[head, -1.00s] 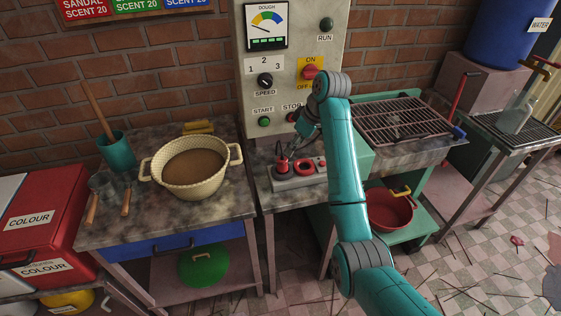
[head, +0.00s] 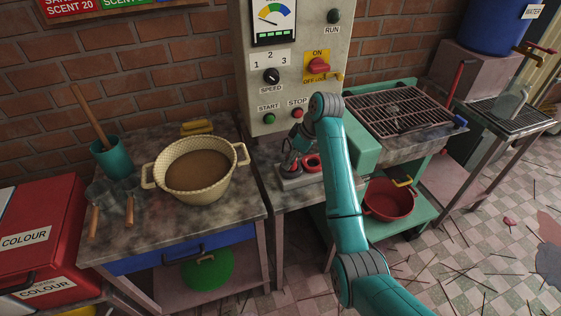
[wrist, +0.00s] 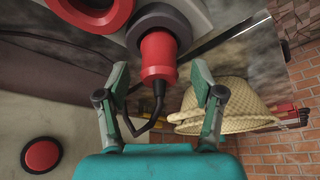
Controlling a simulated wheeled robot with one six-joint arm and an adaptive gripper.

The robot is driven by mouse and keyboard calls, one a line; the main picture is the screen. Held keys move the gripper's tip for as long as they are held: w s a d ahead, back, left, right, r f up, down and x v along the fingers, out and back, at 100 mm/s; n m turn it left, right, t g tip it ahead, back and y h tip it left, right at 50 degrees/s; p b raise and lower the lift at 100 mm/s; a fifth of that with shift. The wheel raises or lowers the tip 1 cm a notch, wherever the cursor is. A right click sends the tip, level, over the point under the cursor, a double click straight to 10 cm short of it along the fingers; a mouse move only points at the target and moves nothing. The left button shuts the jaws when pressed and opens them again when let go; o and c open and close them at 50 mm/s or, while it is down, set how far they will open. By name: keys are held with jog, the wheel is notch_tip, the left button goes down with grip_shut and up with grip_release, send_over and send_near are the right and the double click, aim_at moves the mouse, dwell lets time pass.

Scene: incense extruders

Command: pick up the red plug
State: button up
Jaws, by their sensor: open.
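The red plug (wrist: 158,57) stands in a dark round socket in the wrist view, with a black cable curving from its near end. My gripper (wrist: 159,72) is open, with one finger on each side of the plug's near end; gaps show between the fingers and the plug. In the head view the plug (head: 288,168) is partly hidden by my gripper (head: 297,150). It sits at the left of a grey socket block (head: 300,181) on the middle bench. A red ring-shaped socket (head: 312,162) is beside it on the right.
The control panel (head: 290,95) rises behind, with a red stop button (head: 297,113) near my arm. A cream basket (head: 198,190) of brown dough stands on the left bench. A metal grill rack (head: 398,108) is to the right.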

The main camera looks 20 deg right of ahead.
jog(key=shift+w+a+f, duration=0.1)
jog(key=shift+w+f, duration=0.1)
jog(key=shift+f, duration=0.5)
jog(key=shift+a, duration=0.1)
jog(key=c, duration=1.2)
